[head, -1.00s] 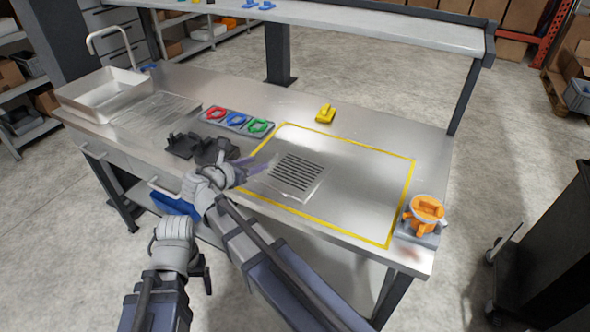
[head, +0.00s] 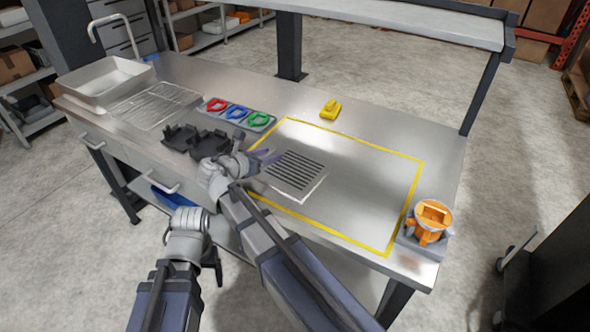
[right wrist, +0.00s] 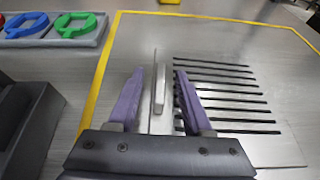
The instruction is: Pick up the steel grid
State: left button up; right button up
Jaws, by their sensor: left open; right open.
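The steel grid (head: 298,172) is a flat square plate with dark parallel slots, lying inside the yellow outline on the bench. In the right wrist view its slots (right wrist: 225,95) fill the right side, and a narrow upright steel tab (right wrist: 160,85) stands at its left edge. My right gripper (head: 266,160) is open at the grid's left side; in the right wrist view its purple fingers (right wrist: 160,95) are on either side of the tab. I cannot tell whether they touch it. My left gripper (head: 213,265) is open and empty in front of the bench, partly hidden by its wrist.
A black holder (head: 195,140) stands left of the right gripper. Behind are a tray of coloured rings (head: 237,113) and a yellow block (head: 330,109). A wire rack (head: 155,105) and sink basin (head: 105,80) are at left. An orange part (head: 432,220) sits at the right corner.

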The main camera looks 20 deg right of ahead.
jog(key=shift+a, duration=0.15)
jog(key=shift+c, duration=0.2)
grip_shut()
dwell(0.9)
